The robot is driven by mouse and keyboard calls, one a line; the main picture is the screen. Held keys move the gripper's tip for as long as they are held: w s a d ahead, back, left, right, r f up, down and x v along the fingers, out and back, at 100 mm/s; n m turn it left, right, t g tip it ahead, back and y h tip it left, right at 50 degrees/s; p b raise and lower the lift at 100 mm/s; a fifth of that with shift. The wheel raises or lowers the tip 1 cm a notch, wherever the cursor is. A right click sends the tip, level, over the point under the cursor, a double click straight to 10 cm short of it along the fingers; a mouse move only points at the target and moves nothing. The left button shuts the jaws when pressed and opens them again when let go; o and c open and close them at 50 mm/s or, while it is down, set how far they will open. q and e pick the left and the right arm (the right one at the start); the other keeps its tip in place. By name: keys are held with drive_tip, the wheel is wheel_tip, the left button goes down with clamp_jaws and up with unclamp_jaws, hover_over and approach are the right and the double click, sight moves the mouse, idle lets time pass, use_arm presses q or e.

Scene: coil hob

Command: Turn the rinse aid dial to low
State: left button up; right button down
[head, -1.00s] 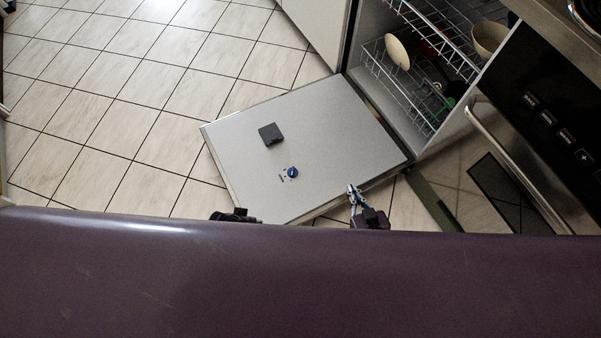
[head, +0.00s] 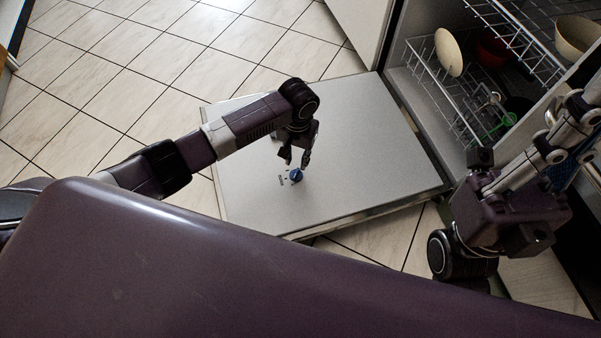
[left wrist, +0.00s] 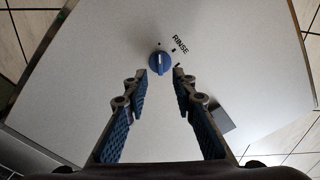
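The rinse aid dial (head: 296,175) is a small round blue knob with a raised grip bar on the inner face of the lowered dishwasher door (head: 385,150). In the left wrist view the dial (left wrist: 159,62) lies just beyond my fingertips, beside the word RINSE and small marks. My left gripper (head: 296,160) points down at the dial; in its wrist view the left gripper (left wrist: 160,78) is open, with nothing between the blue-padded fingers. I cannot tell its exact height over the dial. My right arm is at the right; its gripper fingers (head: 570,135) point up and away from the door.
A dark square block (left wrist: 215,117) on the door shows partly behind the right finger. The open dishwasher has wire racks (head: 440,80) holding a cream plate (head: 448,52) and bowls. Tiled floor (head: 130,70) lies left of the door.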

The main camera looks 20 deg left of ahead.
sight(296, 174)
use_arm(q)
wheel_tip(296, 174, down, 7)
drive_tip(key=b, duration=0.3)
drive_tip(key=shift+a+f+b, duration=0.1)
drive_tip(key=shift+a+b, duration=0.05)
drive_tip(key=shift+b, duration=0.2)
clamp_jaws()
